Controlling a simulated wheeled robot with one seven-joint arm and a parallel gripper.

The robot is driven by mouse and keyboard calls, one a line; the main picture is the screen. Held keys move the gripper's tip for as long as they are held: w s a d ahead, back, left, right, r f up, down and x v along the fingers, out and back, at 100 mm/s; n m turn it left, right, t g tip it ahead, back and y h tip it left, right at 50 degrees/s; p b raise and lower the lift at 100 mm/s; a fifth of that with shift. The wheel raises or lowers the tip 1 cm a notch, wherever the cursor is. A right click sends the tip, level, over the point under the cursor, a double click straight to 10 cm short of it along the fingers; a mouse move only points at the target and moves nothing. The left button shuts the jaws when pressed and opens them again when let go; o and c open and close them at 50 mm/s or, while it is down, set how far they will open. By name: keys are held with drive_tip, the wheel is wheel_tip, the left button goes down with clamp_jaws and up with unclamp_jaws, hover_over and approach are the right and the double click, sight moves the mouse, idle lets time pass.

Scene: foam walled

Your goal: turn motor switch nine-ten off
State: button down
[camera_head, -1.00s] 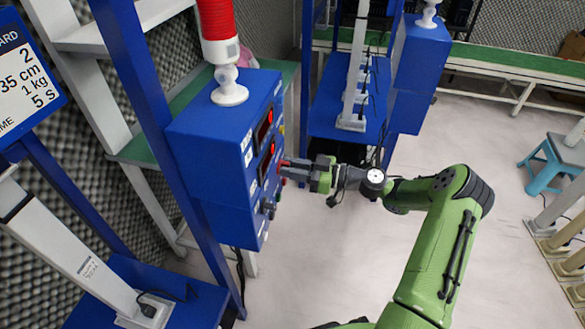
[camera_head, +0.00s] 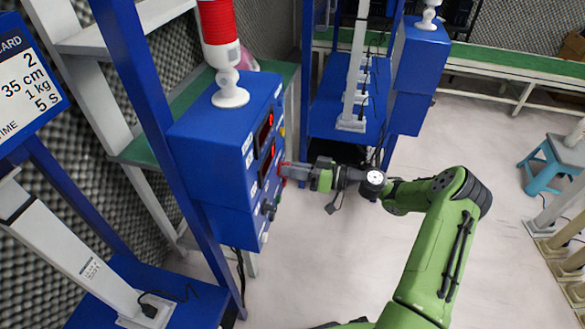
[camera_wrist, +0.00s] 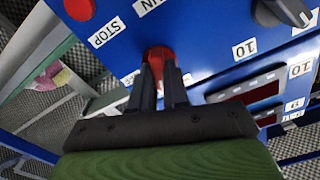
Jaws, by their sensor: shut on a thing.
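A blue control box (camera_head: 215,150) with two lit red displays stands left of centre in the head view. My gripper (camera_head: 285,171) meets its front face from the right. In the wrist view my gripper (camera_wrist: 158,78) is shut on a red switch knob (camera_wrist: 158,53). The fingers hide part of the knob and part of a white label beside it. Labels reading STOP, RUN and 10 show on the panel. I cannot read which switch label belongs to the held knob.
A red round button (camera_wrist: 80,8) and a black knob (camera_wrist: 290,10) sit on the panel near the held knob. A blue post (camera_head: 150,110) stands left of the box. A second blue box (camera_head: 415,60) stands behind.

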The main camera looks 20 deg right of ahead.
drive_tip(key=m+p, duration=0.2)
drive_tip(key=m, duration=0.5)
drive_tip(key=m+p, duration=0.2)
drive_tip(key=m, duration=0.4)
drive_tip(key=shift+w+d+f+m, duration=0.1)
drive_tip(key=shift+w+f+m, duration=0.1)
drive_tip(key=shift+m, duration=0.2)
drive_tip(key=shift+p, duration=0.3)
drive_tip(key=c, duration=1.1)
unclamp_jaws()
drive_tip(key=shift+s, duration=0.1)
drive_tip(key=v, duration=1.5)
drive_tip(key=shift+s+d+p, duration=0.2)
drive_tip(key=shift+d+p, duration=0.15)
